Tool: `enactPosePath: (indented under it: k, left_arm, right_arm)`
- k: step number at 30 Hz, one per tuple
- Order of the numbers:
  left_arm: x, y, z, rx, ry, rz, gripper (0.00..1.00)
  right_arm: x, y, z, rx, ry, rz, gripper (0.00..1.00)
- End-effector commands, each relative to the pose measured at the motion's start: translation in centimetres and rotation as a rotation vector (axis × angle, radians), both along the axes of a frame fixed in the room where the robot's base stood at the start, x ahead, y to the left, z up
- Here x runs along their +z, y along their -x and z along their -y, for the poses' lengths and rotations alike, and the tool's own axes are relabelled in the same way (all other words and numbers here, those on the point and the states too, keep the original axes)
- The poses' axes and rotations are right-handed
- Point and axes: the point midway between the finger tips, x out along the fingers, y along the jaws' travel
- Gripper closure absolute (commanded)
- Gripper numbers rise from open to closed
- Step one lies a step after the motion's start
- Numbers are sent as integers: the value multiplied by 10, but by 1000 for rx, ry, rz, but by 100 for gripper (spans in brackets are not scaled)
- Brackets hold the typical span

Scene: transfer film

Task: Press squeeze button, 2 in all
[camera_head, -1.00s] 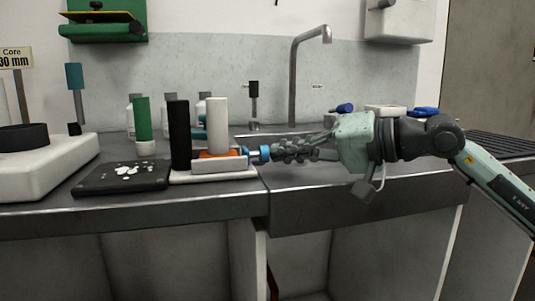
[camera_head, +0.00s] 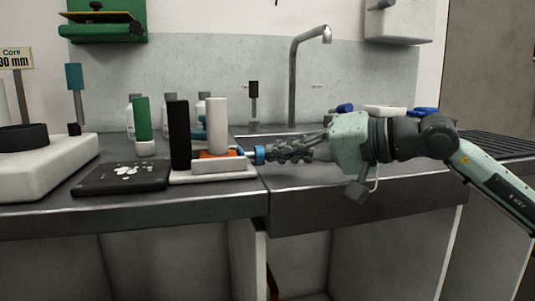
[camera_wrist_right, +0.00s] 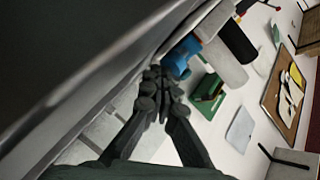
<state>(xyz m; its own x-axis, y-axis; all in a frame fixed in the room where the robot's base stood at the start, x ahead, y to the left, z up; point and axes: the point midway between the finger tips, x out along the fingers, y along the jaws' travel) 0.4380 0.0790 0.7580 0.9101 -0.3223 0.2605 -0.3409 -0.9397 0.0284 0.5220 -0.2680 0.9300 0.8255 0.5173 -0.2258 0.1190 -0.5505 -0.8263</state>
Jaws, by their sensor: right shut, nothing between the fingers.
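The squeeze device stands on the counter on a white base plate (camera_head: 215,176), with a black post (camera_head: 179,135), a white cylinder (camera_head: 217,125), an orange part (camera_head: 215,154) and a pale bar (camera_head: 218,165). A blue button-like part (camera_head: 259,155) is at its right end. My right gripper (camera_head: 268,153) is shut and empty, pointing left with its tips at the blue part. In the right wrist view, the shut fingertips (camera_wrist_right: 155,76) are beside the blue part (camera_wrist_right: 180,56); I cannot tell whether they touch. My left gripper is not in view.
A black pad (camera_head: 123,177) with white bits lies left of the device. A green cylinder (camera_head: 143,118) and bottles stand behind. A tap (camera_head: 293,80) rises behind the sink area. The counter's front edge runs just below the device.

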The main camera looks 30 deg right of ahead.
Motion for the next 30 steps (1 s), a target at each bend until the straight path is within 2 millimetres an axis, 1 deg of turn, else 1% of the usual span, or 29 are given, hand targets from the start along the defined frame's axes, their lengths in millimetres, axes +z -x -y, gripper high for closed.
enactPosePath:
  k: [7,15,26,30]
  left_arm:
    - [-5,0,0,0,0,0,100]
    - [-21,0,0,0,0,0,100]
    - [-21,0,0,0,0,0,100]
    - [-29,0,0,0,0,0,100]
  right_arm:
    - [-2,1,2,1,-1,-2,100]
    - [-3,4,17,-1,-2,0,100]
    - [-1,5,20,1,-1,-1,100]
    - [-3,6,26,-2,-2,0,100]
